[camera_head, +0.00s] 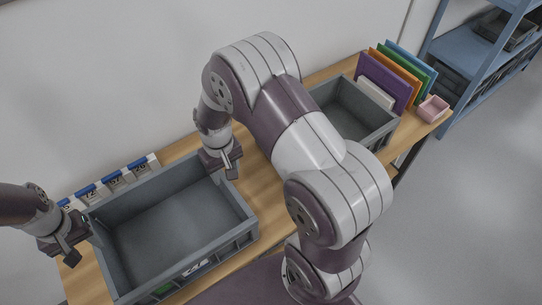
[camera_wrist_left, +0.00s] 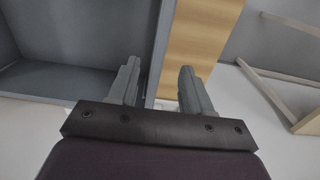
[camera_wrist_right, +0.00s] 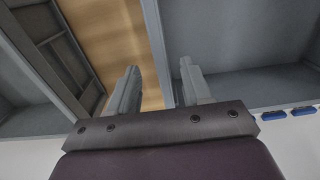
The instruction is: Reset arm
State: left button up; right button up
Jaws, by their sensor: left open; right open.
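My left gripper (camera_head: 70,252) comes in from the left and hangs at the left end of the large grey crate (camera_head: 247,224). In the left wrist view its two fingers (camera_wrist_left: 158,88) are apart with nothing between them, near the crate's wall. My right gripper (camera_head: 230,167) points down at the crate's right end, by the rim. In the right wrist view its fingers (camera_wrist_right: 160,92) are also apart and empty. The right arm spans the middle of the head view and hides part of the table. No sherd shows.
The large crate's visible floor is bare. A second grey crate (camera_head: 390,128) stands at the back right, partly behind my right arm. Beside it are upright coloured boards (camera_head: 384,82) and a pink box (camera_head: 433,108). Blue-topped labelled cards (camera_head: 115,178) line the wall. A blue shelf (camera_head: 478,50) stands far right.

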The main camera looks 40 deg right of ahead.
jog(key=shift+r, duration=1.7)
